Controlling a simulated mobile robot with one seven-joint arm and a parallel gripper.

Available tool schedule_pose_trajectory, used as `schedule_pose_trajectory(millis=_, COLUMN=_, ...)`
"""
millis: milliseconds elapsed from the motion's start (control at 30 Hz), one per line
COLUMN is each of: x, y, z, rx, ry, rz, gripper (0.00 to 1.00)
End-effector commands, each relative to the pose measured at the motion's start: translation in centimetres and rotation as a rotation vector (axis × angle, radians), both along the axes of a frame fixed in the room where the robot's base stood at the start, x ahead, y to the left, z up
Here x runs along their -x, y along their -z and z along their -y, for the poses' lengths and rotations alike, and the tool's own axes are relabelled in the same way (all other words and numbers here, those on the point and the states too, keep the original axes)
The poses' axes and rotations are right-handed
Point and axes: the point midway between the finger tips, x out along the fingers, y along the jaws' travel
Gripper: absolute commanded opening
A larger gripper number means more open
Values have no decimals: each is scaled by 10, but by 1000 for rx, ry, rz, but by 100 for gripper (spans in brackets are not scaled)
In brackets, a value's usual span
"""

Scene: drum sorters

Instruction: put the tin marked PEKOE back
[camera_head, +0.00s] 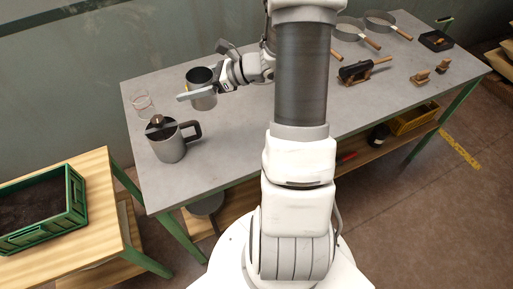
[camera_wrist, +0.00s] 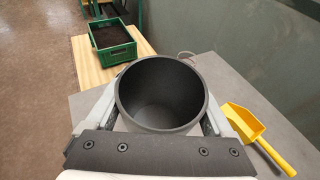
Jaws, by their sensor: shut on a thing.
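My gripper (camera_head: 207,90) is shut on an open-topped grey metal tin (camera_head: 201,76), over the left part of the grey table. In the wrist view, the tin (camera_wrist: 160,92) stands mouth up between my two fingers. Its inside is dark and looks empty. No PEKOE marking can be read on it in either view. I cannot tell whether its base touches the table. No other tin with a readable mark is in view.
A grey metal jug (camera_head: 169,149) with a dark handle stands at the table's left end, near a clear glass (camera_head: 141,101). A yellow scoop (camera_wrist: 245,124) lies beside the tin. A green crate of soil (camera_head: 77,200) sits on a wooden table. A black tool (camera_head: 357,72) lies farther right.

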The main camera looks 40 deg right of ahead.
Motion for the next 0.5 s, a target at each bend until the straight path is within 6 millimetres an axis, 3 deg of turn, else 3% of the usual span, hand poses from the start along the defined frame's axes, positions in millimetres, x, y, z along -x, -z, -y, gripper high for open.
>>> schedule_pose_trajectory(millis=33, x=3, y=17, z=12, rx=3, ry=21, rz=5, gripper=25)
schedule_pose_trajectory(millis=500, x=48, y=59, z=95, rx=9, ry=180, rz=-6, gripper=25)
